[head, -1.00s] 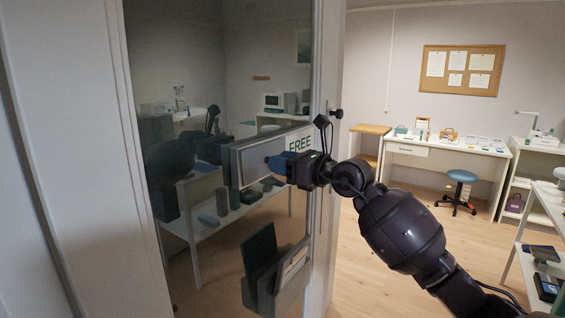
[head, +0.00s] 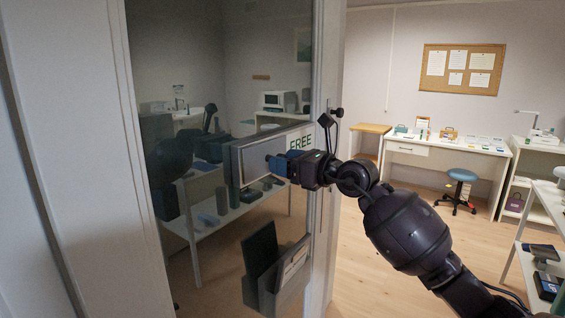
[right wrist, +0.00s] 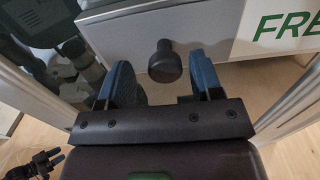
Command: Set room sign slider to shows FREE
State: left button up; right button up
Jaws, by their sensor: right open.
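The room sign (head: 250,165) is a pale, framed plate on the dark glass panel. Green FREE lettering (head: 301,143) shows at its right end, close above my gripper. In the right wrist view the lettering (right wrist: 285,27) is cut off by the picture edge. A dark round knob (right wrist: 165,62) stands out from the sign's grey part, left of the lettering. My right gripper (head: 274,165) is at the sign. In the wrist view its two blue fingers (right wrist: 162,78) are apart, one on each side of the knob, with visible gaps.
A wall holder (head: 275,275) with papers hangs on the glass below the sign. The glass door frame (head: 325,100) stands just right of the sign. A desk (head: 440,150), a blue stool (head: 461,176) and shelves lie farther right. Open wooden floor lies between.

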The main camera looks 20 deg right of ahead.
jog(key=b+v, duration=0.1)
jog(key=v, duration=0.8)
jog(key=shift+s+d, duration=0.25)
jog(key=shift+s, duration=0.05)
